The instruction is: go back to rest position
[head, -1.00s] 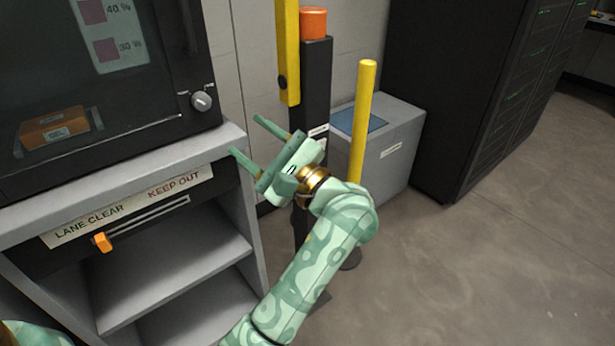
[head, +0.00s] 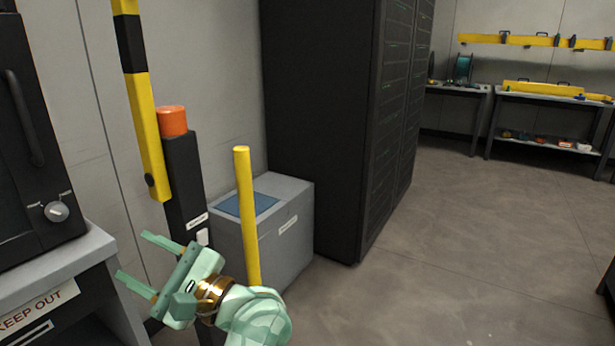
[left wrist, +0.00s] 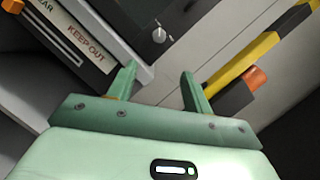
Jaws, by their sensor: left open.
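My left gripper (head: 131,262) is at the lower left of the head view. Its two green fingers are apart and nothing is between them. It points left, in front of the black post (head: 183,180) with the orange cap (head: 172,121), near the right corner of the grey bench (head: 75,258). In the left wrist view the open fingers (left wrist: 158,82) show against the wall, between the bench and the yellow and black barrier arm (left wrist: 255,55). My right gripper is not in view.
A yellow bollard (head: 246,215) and a grey cabinet (head: 292,230) with a blue top panel stand just beyond my left arm. A tall black server rack (head: 318,120) is behind them. The floor (head: 450,260) to the right is clear. Workbenches (head: 545,98) stand at the far back.

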